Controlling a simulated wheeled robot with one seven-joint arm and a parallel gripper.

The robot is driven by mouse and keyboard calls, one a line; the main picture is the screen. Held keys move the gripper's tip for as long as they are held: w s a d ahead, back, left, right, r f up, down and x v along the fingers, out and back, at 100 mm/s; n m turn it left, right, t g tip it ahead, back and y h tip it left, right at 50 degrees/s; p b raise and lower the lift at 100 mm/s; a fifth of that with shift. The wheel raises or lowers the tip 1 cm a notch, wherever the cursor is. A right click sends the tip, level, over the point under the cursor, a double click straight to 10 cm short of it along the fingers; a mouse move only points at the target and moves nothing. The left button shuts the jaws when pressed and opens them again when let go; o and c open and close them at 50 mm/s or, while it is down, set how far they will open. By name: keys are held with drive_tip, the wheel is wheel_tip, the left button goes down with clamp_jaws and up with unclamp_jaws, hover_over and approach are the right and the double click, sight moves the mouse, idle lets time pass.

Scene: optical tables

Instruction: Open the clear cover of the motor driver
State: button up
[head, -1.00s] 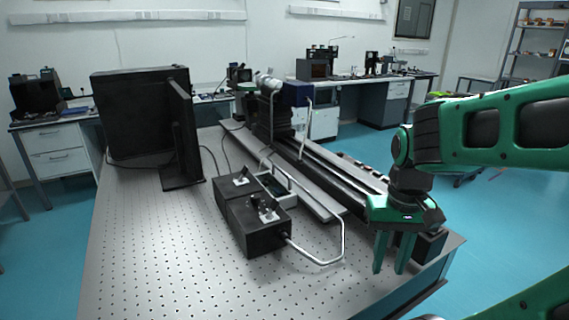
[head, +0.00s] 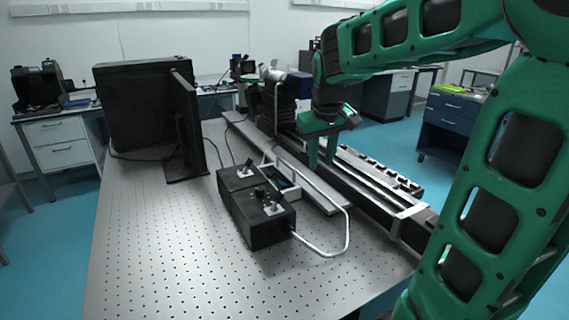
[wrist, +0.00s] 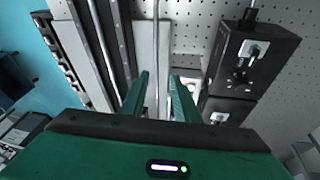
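Two black boxes (head: 258,218) with switches and metal plates on top stand side by side on the perforated table (head: 150,260). A small unit with a pale top (head: 284,183) sits against their right side. I cannot tell for sure which of these is the motor driver, and no clear cover can be made out. My gripper (head: 321,158) points down above the long rail, right of and beyond the boxes. In the wrist view my gripper (wrist: 158,78) is open and empty, with the black boxes (wrist: 255,60) to its right. The small unit is mostly hidden behind the right finger there.
A long linear rail (head: 375,195) runs along the table's right side, with a blue-topped motor stage (head: 299,85) at its far end. The table's front left is clear.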

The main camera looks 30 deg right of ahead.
drive_tip(key=w+a+r+n+t, duration=0.1)
drive_tip(key=w+a+r+n, duration=0.15)
drive_tip(key=w, duration=0.75)
drive_tip(key=shift+m, duration=0.25)
drive_tip(key=x, duration=1)
drive_tip(key=shift+w+a+f, duration=0.1)
drive_tip(key=shift+w+a, duration=0.2)
